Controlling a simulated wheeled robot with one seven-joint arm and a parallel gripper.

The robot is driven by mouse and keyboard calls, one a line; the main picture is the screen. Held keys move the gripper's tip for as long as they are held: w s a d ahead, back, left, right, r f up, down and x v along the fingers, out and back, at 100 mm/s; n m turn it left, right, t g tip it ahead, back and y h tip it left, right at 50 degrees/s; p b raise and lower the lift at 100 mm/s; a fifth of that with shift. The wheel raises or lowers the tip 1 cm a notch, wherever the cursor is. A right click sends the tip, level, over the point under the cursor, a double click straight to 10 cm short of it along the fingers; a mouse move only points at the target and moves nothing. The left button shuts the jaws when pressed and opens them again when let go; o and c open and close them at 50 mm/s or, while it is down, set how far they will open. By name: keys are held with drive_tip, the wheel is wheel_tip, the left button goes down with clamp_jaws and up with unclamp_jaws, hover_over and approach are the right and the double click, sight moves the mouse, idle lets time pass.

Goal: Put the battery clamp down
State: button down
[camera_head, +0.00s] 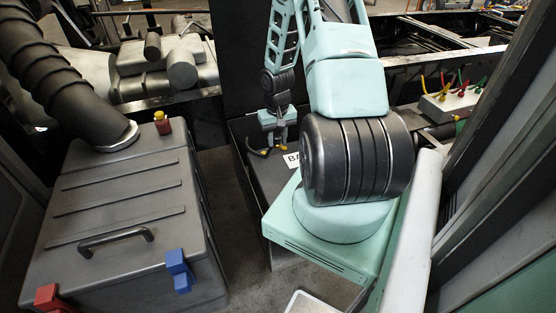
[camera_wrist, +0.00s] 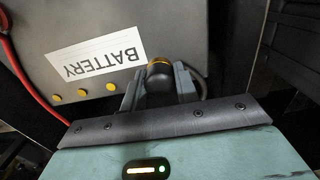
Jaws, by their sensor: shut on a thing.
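The battery clamp (camera_wrist: 160,80) is a dark, rounded piece with a yellow band, with a dark cable beside it at the right. My gripper (camera_wrist: 160,88) is shut on it in the wrist view. The grey battery box (camera_wrist: 190,25) lies beyond the fingers, with a white BATTERY label (camera_wrist: 96,62) and several yellow studs (camera_wrist: 83,92). In the head view my gripper (camera_head: 277,143) points down over the battery box (camera_head: 266,178), near its label (camera_head: 291,160). I cannot tell whether the clamp touches the box.
A red cable (camera_wrist: 36,82) runs down the left of the wrist view. In the head view, a large grey case (camera_head: 120,205) with a handle and blue latch stands left. A white box with colored leads (camera_head: 452,103) sits right. Dark frame walls surround the battery.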

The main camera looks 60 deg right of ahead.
sight(277, 135)
drive_tip(key=shift+f+p, duration=0.65)
drive_tip(key=shift+f, duration=3.3)
drive_tip(key=shift+f, duration=0.15)
drive_tip(key=c, duration=1.1)
unclamp_jaws()
drive_tip(key=shift+o, duration=0.2)
wheel_tip(277, 135, up, 11)
drive_tip(key=shift+r+b, duration=0.1)
drive_tip(key=shift+b, duration=1)
drive_tip(key=shift+r, duration=0.65)
